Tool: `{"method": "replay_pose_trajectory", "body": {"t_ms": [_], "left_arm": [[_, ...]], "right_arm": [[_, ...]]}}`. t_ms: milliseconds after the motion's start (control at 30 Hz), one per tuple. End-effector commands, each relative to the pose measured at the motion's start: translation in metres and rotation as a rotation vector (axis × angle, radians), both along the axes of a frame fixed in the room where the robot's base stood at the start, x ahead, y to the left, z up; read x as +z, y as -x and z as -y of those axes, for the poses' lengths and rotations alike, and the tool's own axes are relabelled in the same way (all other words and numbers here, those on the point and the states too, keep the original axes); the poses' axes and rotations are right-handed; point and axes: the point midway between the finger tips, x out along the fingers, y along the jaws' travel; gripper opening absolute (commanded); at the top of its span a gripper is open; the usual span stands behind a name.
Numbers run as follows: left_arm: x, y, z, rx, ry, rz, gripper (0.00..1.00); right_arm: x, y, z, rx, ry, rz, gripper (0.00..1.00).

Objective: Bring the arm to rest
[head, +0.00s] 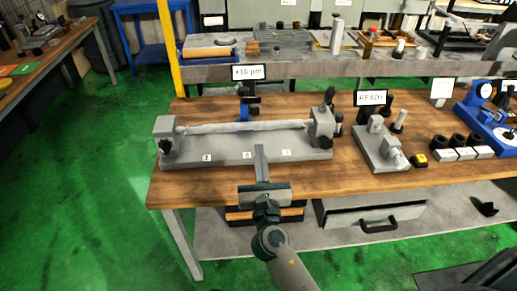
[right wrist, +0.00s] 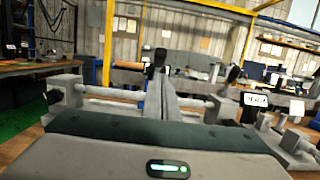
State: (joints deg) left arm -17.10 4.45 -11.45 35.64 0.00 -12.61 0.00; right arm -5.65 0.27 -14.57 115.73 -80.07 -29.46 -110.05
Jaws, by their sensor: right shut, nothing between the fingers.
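My right gripper (head: 260,150) reaches up from the bottom of the head view, over the front edge of the wooden workbench (head: 180,195). Its fingers are together with nothing between them. They point at the front of a grey bench fixture (head: 225,152) that holds a long horizontal shaft (head: 245,127) between two end blocks. In the right wrist view the shut fingers (right wrist: 158,95) stand in front of the shaft (right wrist: 195,101). I cannot tell whether they touch the fixture. My left gripper is not in view.
A display (head: 248,72) stands behind the shaft. To the right are a smaller grey fixture (head: 380,150), a READY sign (head: 370,98), a black-and-yellow button box (head: 419,161), several white blocks and a blue device (head: 490,115). A drawer (head: 370,215) sits below. Green floor is clear at left.

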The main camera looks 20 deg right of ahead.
Motion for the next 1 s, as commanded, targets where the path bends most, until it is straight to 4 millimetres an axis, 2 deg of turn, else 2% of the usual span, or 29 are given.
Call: {"method": "replay_pose_trajectory", "body": {"t_ms": [133,733,867,1000], "left_arm": [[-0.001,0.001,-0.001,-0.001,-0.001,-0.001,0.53],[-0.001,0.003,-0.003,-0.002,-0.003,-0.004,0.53],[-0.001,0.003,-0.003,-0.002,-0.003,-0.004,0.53],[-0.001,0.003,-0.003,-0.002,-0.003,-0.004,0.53]], "right_arm": [[0.002,0.006,-0.002,0.000,0.000,0.000,0.00],[-0.001,0.008,0.002,-0.002,-0.035,-0.002,0.00],[-0.012,0.017,0.014,-0.014,-0.172,-0.009,0.00],[-0.038,0.037,0.037,-0.048,-0.465,-0.018,0.00]]}}
